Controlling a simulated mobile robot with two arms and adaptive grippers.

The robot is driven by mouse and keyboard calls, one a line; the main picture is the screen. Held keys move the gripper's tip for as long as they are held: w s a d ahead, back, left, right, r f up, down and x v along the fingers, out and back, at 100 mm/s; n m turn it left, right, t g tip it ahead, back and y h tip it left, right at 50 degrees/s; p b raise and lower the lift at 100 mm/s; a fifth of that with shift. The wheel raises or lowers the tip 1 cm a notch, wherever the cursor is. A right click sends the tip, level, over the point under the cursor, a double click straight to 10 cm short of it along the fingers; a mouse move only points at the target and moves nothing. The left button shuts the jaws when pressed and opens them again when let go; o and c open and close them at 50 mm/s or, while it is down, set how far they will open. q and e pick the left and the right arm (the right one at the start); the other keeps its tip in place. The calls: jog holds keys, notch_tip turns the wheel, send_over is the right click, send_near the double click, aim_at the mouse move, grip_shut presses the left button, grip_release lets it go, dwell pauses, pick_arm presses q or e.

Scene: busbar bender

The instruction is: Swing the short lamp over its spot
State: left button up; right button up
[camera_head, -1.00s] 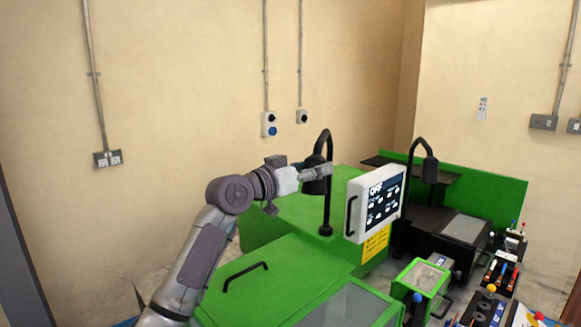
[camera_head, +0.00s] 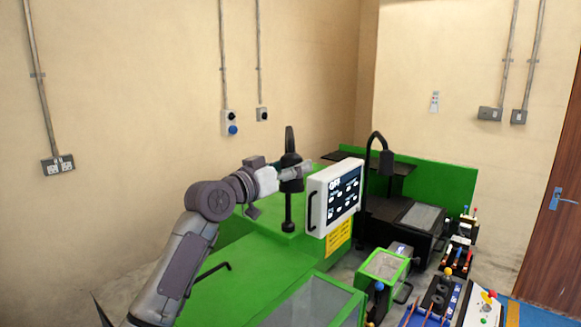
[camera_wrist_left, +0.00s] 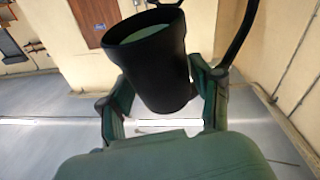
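The short black lamp (camera_head: 289,144) stands on the green machine, left of the white screen. Its head hangs in front of its post, so the gooseneck looks almost edge-on. My left gripper (camera_head: 292,172) is at the lamp head. In the left wrist view the black lamp head (camera_wrist_left: 158,75) sits between the two fingers of my left gripper (camera_wrist_left: 165,90), which close in on its sides. Its open rim tilts toward the camera, and part of the gooseneck shows at upper right. My right gripper is not in view.
The white control screen (camera_head: 333,196) stands close right of the short lamp. A taller black lamp (camera_head: 386,160) stands behind it. A green-framed box (camera_head: 385,265) and control levers (camera_head: 458,257) are at right. The green machine top (camera_head: 240,285) is clear except for a black handle.

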pick_arm(q)
jog(key=shift+o, duration=0.5)
jog(key=shift+a, duration=0.1)
jog(key=shift+s+a, duration=0.1)
jog(key=v, duration=1.1)
jog(key=shift+s+a, duration=0.15)
jog(key=shift+s, duration=0.2)
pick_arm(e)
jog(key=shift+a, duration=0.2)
